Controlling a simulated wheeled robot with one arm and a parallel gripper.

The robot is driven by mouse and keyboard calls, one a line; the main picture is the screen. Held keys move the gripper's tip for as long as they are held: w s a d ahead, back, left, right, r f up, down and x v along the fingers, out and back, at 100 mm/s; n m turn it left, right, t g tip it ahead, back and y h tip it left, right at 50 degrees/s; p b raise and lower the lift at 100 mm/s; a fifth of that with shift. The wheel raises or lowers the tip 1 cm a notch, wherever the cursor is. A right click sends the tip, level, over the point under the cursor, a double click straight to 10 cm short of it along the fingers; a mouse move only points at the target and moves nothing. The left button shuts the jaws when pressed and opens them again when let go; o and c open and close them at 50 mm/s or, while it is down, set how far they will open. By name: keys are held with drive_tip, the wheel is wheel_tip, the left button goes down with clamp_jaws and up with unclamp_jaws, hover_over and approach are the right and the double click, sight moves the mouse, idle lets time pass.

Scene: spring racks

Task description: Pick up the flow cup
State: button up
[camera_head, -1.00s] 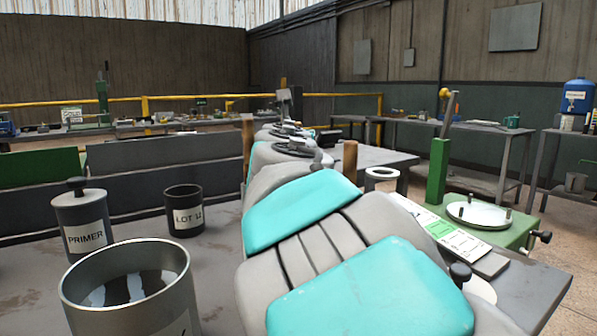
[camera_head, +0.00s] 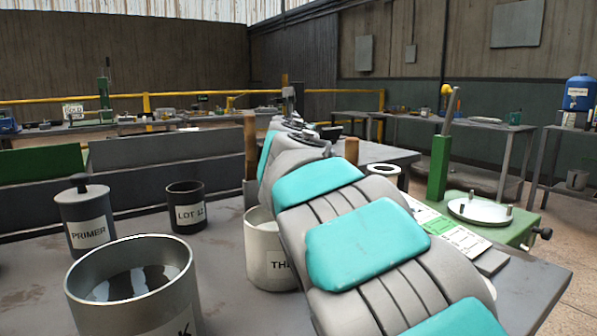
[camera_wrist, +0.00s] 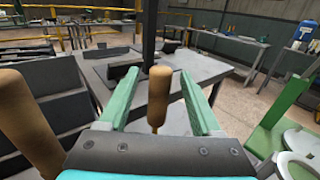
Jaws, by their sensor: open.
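I cannot tell for sure which vessel is the flow cup. A small white open-topped cup or ring (camera_head: 385,170) stands on the bench right of my arm, in the head view. In the wrist view my gripper (camera_wrist: 160,68) is open, its two green fingers spread and nothing held. Another wooden handle (camera_wrist: 28,120) stands left of my gripper. The two handles show in the head view at left (camera_head: 250,140) and right (camera_head: 351,150) of my arm.
A large metal pot of dark liquid (camera_head: 135,310), a PRIMER can (camera_head: 87,225), a dark LOT 12 cup (camera_head: 187,208) and a pale can (camera_head: 268,262) stand left of my arm. A green stand (camera_head: 439,170) with a white disc (camera_head: 480,211) is at right.

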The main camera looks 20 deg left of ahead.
drive_tip(key=shift+c, duration=0.3)
clamp_jaws()
drive_tip(key=shift+r, duration=0.15)
idle(0.3)
